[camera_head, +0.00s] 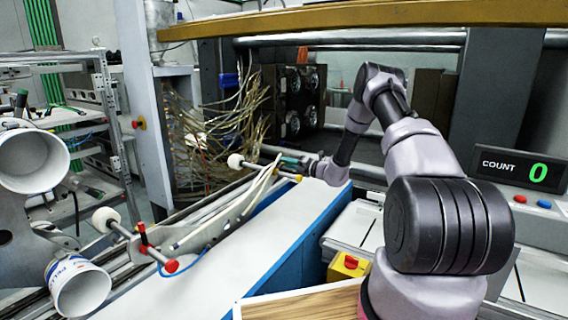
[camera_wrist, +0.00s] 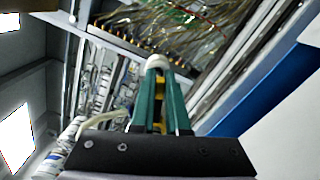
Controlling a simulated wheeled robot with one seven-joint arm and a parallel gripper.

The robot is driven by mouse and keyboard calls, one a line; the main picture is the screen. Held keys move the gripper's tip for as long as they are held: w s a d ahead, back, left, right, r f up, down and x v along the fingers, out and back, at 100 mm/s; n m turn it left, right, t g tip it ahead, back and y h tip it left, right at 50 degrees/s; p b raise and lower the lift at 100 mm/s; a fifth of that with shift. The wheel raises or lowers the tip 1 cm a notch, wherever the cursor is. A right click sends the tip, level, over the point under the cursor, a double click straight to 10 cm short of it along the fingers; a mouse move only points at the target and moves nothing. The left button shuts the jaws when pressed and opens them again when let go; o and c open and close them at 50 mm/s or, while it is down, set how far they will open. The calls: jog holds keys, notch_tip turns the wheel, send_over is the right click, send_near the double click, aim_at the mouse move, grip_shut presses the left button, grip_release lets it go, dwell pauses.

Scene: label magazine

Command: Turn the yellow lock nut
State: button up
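My gripper (camera_head: 283,159) reaches in from the right to the far rod with a white roller end (camera_head: 235,160). In the wrist view, its two green fingers (camera_wrist: 161,82) point away with a narrow gap between them. A yellow part (camera_wrist: 160,86), seemingly the lock nut, shows in that gap, with the white roller end (camera_wrist: 156,62) just beyond the fingertips. I cannot tell whether the fingers press on the yellow part. In the head view, a small yellow end (camera_head: 298,178) shows below the gripper; the rest of the nut is hidden.
A white-topped, blue-sided surface (camera_head: 285,235) lies in front. The counter display (camera_head: 510,167) reads 0.

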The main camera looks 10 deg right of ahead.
jog(key=o, duration=0.4)
jog(key=shift+c, duration=0.2)
jog(key=shift+s+d, duration=0.1)
jog(key=v, duration=1)
jog(key=shift+s+d, duration=0.2)
